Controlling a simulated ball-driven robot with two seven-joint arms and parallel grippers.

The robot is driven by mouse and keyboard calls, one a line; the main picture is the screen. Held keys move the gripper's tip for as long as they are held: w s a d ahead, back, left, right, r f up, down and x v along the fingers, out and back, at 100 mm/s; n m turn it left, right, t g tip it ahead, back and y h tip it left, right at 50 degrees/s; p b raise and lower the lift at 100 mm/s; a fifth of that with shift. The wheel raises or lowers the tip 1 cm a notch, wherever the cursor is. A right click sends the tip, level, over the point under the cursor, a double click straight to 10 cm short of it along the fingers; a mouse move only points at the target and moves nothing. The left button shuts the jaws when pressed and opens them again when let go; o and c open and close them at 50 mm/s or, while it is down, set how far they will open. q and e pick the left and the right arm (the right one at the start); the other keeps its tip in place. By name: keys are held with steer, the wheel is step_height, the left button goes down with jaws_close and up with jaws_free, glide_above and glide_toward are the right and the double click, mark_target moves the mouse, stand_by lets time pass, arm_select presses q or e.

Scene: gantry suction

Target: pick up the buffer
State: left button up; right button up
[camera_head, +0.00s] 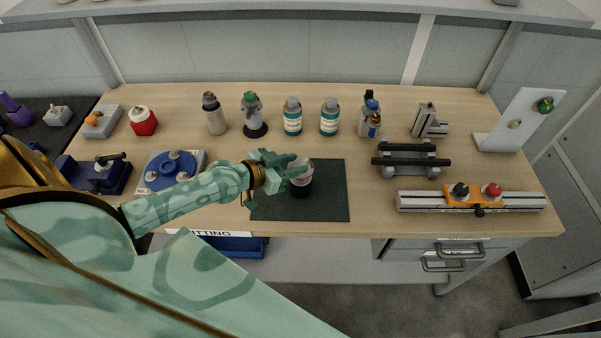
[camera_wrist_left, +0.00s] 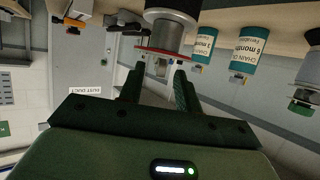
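A round object with a black lower part and a pale grey top (camera_head: 301,180) stands on the dark green mat (camera_head: 325,205); I take it for the buffer, though no name on it is readable. In the left wrist view its grey body and red-edged disc (camera_wrist_left: 165,30) show at the top. My left gripper (camera_head: 288,166) is at its upper left side. In the left wrist view the gripper (camera_wrist_left: 157,80) has its fingers apart, with the disc just beyond the tips; contact cannot be told. The fingers partly hide the object in the head view. My right gripper is not in view.
Behind the mat stand two teal-labelled bottles (camera_head: 292,117) (camera_head: 329,117), a grey bottle (camera_head: 214,114) and a green-topped piece (camera_head: 252,115). A black-barred stand (camera_head: 411,160) and an orange-clamped rail (camera_head: 470,198) are at right. A blue plate fixture (camera_head: 170,171) lies left. The mat's right side is clear.

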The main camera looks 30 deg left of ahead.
arm_select(q)
steer(key=x, duration=0.4)
steer(key=shift+w+d+b, duration=0.1)
steer(key=shift+w+b, duration=0.15)
steer(key=shift+b, duration=0.05)
steer(key=shift+s, duration=0.1)
jaws_close()
